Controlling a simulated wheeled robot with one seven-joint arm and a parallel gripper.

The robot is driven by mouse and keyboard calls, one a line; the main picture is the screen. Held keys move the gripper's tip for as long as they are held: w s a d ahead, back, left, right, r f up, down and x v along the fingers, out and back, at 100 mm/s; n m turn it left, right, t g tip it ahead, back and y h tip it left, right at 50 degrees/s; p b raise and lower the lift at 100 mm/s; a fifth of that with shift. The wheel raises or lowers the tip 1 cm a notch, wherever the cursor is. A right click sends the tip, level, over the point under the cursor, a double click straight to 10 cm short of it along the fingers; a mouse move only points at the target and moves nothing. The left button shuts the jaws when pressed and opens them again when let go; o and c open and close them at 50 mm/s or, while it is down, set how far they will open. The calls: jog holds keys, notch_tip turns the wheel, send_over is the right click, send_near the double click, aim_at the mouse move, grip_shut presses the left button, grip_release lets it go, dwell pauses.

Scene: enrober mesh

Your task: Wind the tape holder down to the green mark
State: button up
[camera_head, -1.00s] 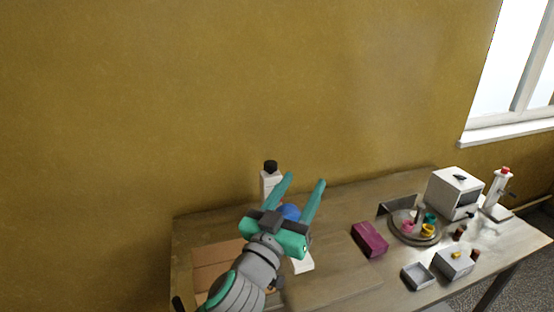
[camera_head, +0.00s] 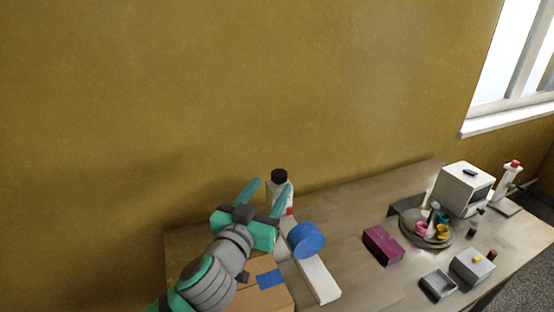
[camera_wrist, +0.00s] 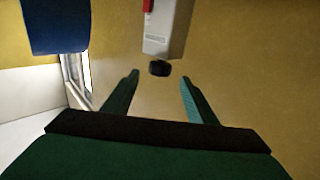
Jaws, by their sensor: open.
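A white post (camera_head: 272,196) with a black knob (camera_head: 279,176) on top and a red piece (camera_head: 290,211) low on it stands near the wall. A blue round thing (camera_head: 306,240) is to its right, over a long white bar (camera_head: 320,282). I cannot tell which part is the tape holder, and I see no green mark. My gripper (camera_head: 268,184) is open and empty by the post. In the wrist view the black knob (camera_wrist: 160,68) shows between the open fingers (camera_wrist: 159,78); contact cannot be told. The blue thing (camera_wrist: 55,25) is at upper left there.
A cardboard box (camera_head: 280,293) with a blue patch is below my arm. The table's middle is fairly clear.

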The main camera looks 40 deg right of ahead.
aim_at(282, 170)
jog(key=shift+w+d, duration=0.3)
jog(key=shift+w, duration=0.45)
jog(key=x, duration=0.5)
jog(key=s+x, duration=0.1)
jog(key=x, duration=0.2)
jog(key=shift+w+d, duration=0.2)
jog(key=shift+d, duration=0.4)
jog(key=shift+w+d, duration=0.35)
jog(key=shift+w, duration=0.05)
jog(key=c, duration=1.1)
